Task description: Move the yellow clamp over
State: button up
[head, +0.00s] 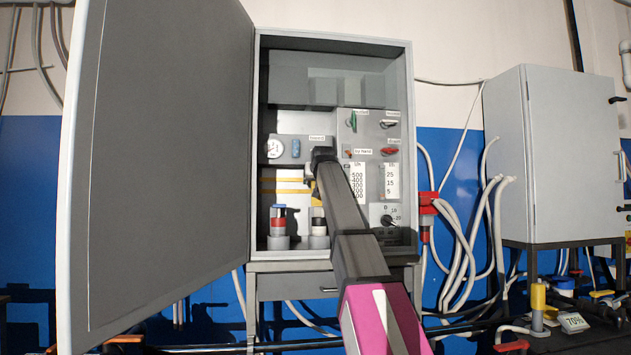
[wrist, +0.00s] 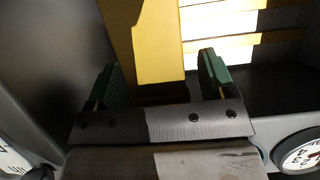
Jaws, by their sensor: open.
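A yellow piece (wrist: 158,45), which looks like the yellow clamp, shows large in the wrist view. It lies between the two green-padded fingers of my gripper (wrist: 157,82). Dark gaps show between the piece and each finger, so the gripper is open around or just in front of it; the depth is unclear. In the head view my gripper (head: 319,170) reaches into the open grey cabinet (head: 333,43). The arm hides much of the area behind it. Yellow bars (head: 285,191) show left of the gripper there; I cannot tell which part is the clamp.
The large cabinet door (head: 160,160) stands open at left. A round gauge (head: 274,147) and a blue part (head: 295,148) are near the gripper. Switches and a black knob (head: 387,220) are on the right panel.

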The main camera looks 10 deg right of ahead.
jog(key=c, duration=1.3)
